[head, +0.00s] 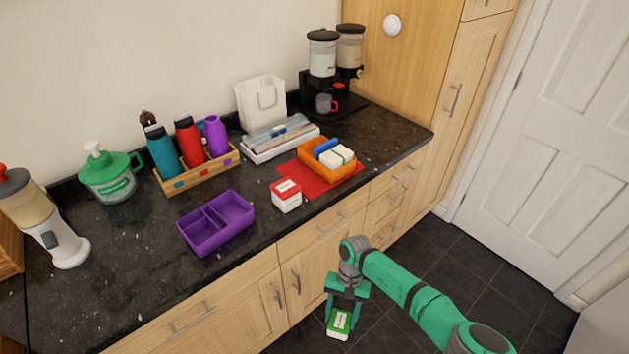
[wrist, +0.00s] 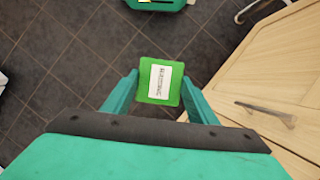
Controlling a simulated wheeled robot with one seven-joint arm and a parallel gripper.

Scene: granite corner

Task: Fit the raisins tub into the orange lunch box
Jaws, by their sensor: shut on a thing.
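My gripper (head: 343,303) is shut on a green-topped tub (head: 340,323) with a white label, in front of the counter and above the dark floor. The wrist view shows the same tub (wrist: 160,82) between the two green fingers; its label is too small to read for sure. The orange lunch box (head: 343,176) sits on a red mat on the counter, up and left of my arm. A blue piece (head: 325,147) stands in its left part and a white item (head: 337,156) with a dark band fills much of its right part. The box floor is mostly hidden.
A white tub with a red lid (head: 286,195) stands left of the red mat (head: 311,188). A purple divided box (head: 215,222) lies farther left. A bottle crate (head: 197,170), wrap boxes (head: 280,139) and a cereal dispenser (head: 322,55) stand behind. Cabinet doors run below the counter edge.

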